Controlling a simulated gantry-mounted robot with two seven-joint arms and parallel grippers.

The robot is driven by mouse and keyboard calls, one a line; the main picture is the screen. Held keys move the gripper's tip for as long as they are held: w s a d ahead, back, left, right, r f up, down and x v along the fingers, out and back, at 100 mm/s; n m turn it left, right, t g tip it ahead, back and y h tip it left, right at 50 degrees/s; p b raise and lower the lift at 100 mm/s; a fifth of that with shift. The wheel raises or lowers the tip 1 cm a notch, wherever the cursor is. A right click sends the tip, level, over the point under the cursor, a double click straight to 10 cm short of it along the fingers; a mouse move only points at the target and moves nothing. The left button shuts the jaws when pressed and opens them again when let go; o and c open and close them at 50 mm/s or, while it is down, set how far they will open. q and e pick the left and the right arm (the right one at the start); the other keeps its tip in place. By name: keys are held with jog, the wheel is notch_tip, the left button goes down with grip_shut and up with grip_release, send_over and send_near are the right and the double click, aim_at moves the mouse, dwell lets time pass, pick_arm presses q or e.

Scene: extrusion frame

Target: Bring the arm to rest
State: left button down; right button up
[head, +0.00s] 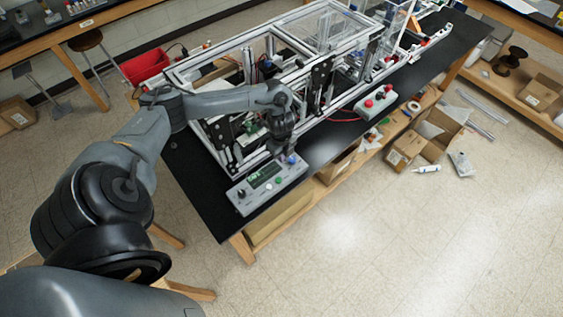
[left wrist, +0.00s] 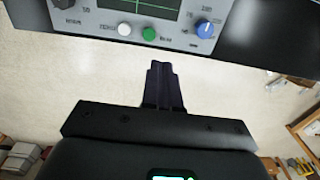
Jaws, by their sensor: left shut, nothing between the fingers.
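My left arm reaches in from the left of the head view and over the near end of the black bench (head: 190,180). My left gripper (head: 289,153) points down close to the far right edge of a grey control box (head: 268,185); I cannot tell whether it touches. In the left wrist view the two dark fingers (left wrist: 162,68) are together with nothing between them. The box's front panel (left wrist: 175,30) shows at the top of that view, with a screen, a white button, a green button and a blue knob. My right gripper is not in view.
An aluminium extrusion frame (head: 245,45) stands on the bench just behind the gripper. A box with red buttons (head: 375,102) sits farther right. The floor in front (head: 400,240) is clear.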

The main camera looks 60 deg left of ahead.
pick_arm(q)
jog(key=shift+r, duration=0.5)
